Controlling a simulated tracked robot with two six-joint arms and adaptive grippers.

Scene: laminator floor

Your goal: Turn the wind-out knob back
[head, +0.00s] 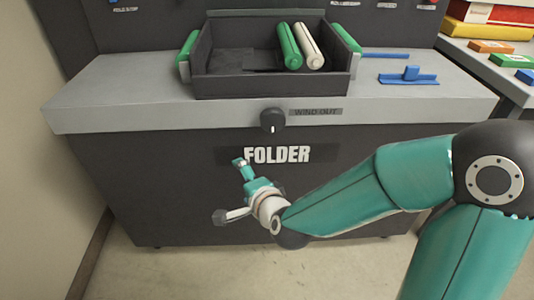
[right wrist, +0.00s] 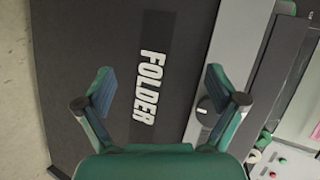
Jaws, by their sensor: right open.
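The wind-out knob (head: 273,120) is a round dark knob on the front edge of the grey folder top, left of its WIND OUT label (head: 316,112). My right gripper (head: 230,190) is open and empty, below and left of the knob, in front of the dark panel by the FOLDER sign (head: 277,154). In the right wrist view the open fingers (right wrist: 160,80) frame the sign, and the knob (right wrist: 206,107) shows beside the right finger, partly hidden by it. My left gripper is out of view.
A dark tray (head: 270,85) with green and white rolls stands on the folder top (head: 130,92). A blue part (head: 408,78) lies to its right. A side table at the right holds coloured boxes (head: 490,46). A wall (head: 30,140) stands at the left.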

